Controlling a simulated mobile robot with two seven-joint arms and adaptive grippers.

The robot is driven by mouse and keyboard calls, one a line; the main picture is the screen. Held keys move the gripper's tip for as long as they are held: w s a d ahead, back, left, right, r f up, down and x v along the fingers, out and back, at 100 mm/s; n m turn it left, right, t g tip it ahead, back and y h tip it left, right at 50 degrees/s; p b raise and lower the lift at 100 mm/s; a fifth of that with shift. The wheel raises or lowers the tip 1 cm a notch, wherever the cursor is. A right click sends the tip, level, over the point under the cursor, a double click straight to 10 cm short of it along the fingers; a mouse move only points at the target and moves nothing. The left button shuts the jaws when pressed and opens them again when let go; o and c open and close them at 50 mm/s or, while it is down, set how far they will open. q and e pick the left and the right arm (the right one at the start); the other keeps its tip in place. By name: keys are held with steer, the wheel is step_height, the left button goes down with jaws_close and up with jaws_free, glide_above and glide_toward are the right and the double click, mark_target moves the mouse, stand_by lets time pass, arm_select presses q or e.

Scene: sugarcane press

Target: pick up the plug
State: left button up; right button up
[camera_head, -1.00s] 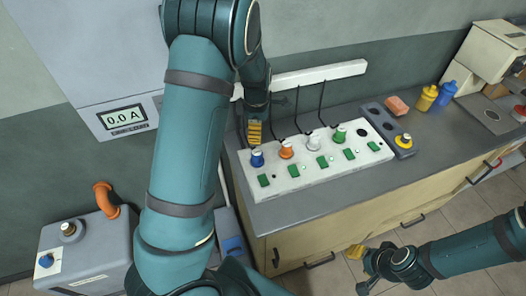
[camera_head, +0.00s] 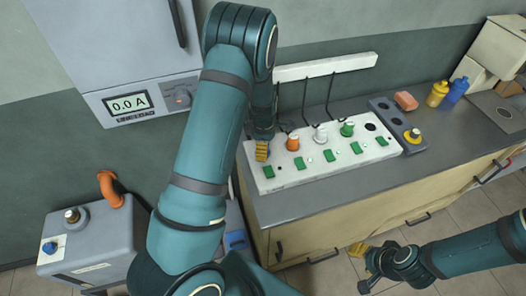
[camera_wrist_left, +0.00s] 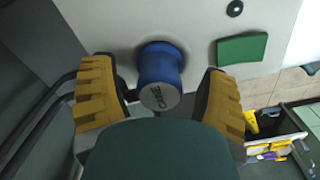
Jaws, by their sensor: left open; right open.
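A row of coloured plugs stands in a white socket board: orange (camera_head: 293,143), white (camera_head: 320,133) and green (camera_head: 347,128). A blue plug (camera_wrist_left: 160,75) stands in the board at the left end of the row, with dark lettering on its grey end face. My left gripper (camera_head: 261,152) is open, its yellow fingers on both sides of the blue plug in the left wrist view, with gaps showing. In the head view the gripper hides the blue plug. My right gripper (camera_head: 358,252) is open and empty, low at the right above the floor.
The white board (camera_head: 300,176) has green switches along its front. Black cables hang from a white wall rail (camera_head: 325,66). A meter (camera_head: 129,104) reads 0.0 A.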

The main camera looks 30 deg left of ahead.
arm_select(q)
steer(key=shift+f, duration=0.5)
steer(key=shift+r, duration=0.1)
jaws_close()
